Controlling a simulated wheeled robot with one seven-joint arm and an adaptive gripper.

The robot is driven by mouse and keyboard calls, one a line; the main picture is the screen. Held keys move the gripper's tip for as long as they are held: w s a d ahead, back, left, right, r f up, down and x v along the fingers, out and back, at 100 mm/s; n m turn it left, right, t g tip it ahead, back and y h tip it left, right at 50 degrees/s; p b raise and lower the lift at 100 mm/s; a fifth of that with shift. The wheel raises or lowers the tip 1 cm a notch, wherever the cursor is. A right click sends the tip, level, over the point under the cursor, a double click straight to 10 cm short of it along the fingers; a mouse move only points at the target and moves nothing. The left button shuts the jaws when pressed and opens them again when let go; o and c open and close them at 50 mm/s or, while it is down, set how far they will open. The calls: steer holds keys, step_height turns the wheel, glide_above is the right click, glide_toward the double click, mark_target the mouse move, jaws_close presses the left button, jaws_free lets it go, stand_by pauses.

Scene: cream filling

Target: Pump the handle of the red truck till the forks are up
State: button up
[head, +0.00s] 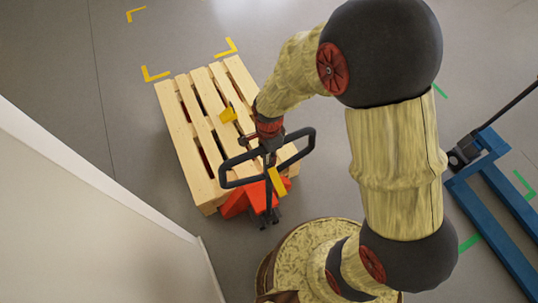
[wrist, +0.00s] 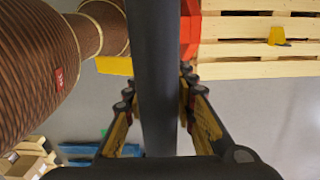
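The red truck (head: 236,203) stands at the front end of a wooden pallet (head: 170,108); its red body also shows in the wrist view (wrist: 190,30). Its forks are hidden under the pallet, so their height cannot be told. The black looped handle (head: 228,172) stands above the truck body. My gripper (head: 268,150) is at the handle's loop. In the wrist view a dark handle bar (wrist: 155,70) runs between the two fingers of my gripper (wrist: 158,95), one on each side. Whether both fingers press on the bar cannot be told.
A blue pallet truck (head: 492,185) stands on the right. A pale wall (head: 90,210) runs along the left front. Yellow corner marks (head: 156,75) lie on the grey floor behind the pallet, where there is free room. Boxes (wrist: 25,165) show low in the wrist view.

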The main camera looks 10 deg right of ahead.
jaws_close()
stand_by(0.8)
steer(key=c, duration=0.5)
jaws_free()
jaws_close()
